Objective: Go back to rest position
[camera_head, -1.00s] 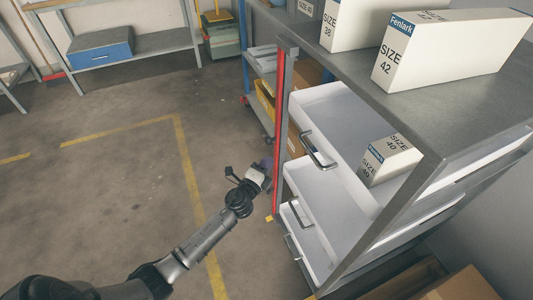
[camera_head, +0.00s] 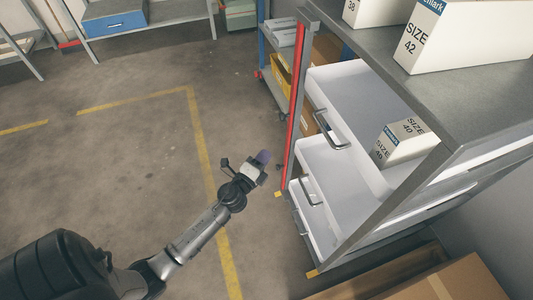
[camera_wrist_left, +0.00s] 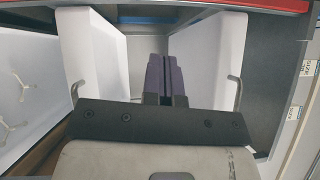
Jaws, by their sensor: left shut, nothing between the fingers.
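My left gripper (camera_head: 262,158) is at the end of the arm from the lower left, over the floor just left of the drawer cabinet (camera_head: 300,80). Its fingers are shut and empty, and they also show in the left wrist view (camera_wrist_left: 166,78) as dark purple pads held together. In that view white drawers lie beyond the fingers on both sides. The gripper looks apart from the cabinet. My right gripper is in neither view.
White drawers with metal handles (camera_head: 331,131) stand open toward the left. A SIZE 40 box (camera_head: 397,143) sits in the upper one. A SIZE 42 box (camera_head: 465,40) stands on top. Open floor (camera_head: 130,150) with yellow lines lies left. A cardboard box (camera_head: 465,280) is at lower right.

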